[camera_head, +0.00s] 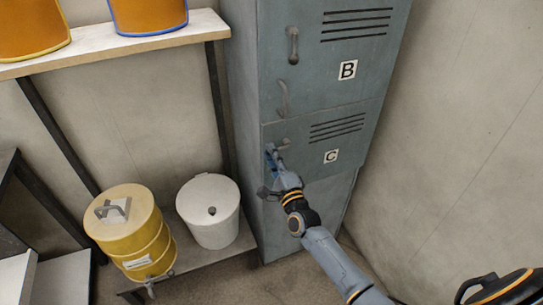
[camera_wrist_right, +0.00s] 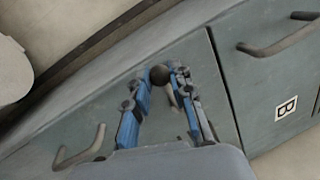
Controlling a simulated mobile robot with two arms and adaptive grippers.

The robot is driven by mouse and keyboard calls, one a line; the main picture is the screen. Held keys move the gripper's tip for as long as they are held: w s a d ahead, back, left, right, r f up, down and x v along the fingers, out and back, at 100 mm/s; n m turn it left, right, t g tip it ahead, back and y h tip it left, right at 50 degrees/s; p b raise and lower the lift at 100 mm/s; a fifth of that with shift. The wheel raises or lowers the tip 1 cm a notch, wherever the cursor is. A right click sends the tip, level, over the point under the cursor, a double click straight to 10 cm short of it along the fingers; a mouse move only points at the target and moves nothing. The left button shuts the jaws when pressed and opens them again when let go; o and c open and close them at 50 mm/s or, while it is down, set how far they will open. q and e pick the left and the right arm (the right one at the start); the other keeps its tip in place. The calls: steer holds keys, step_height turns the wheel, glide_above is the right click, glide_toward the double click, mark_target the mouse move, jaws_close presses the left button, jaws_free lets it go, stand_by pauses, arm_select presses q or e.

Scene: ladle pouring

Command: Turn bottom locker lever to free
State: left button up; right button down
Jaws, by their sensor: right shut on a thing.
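The grey-blue locker (camera_head: 345,105) stands at the centre right in the head view, with door B above door C (camera_head: 330,156). My right gripper (camera_head: 271,153) is at the left edge of door C. In the right wrist view its blue fingers (camera_wrist_right: 163,76) are closed around the dark ball end of a lever (camera_wrist_right: 159,74) on this door. The fingers hide part of the lever, so its exact angle is hard to tell. A curved grey handle (camera_wrist_right: 80,148) shows to the lower left of the fingers. My left gripper is not in view.
Door B (camera_wrist_right: 270,85) has a curved handle (camera_wrist_right: 278,37). A yellow drum (camera_head: 130,232) and a white lidded bucket (camera_head: 210,212) stand on a low shelf left of the locker. Orange containers (camera_head: 148,15) stand on the upper shelf. A bare wall is at the right.

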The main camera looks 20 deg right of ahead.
steer(key=c, duration=1.1)
jaws_free()
steer(key=shift+c, duration=0.2)
steer(key=s+f, duration=0.2)
steer(key=s, duration=0.9)
steer(key=shift+s+f, duration=0.15)
steer(key=shift+s, duration=0.25)
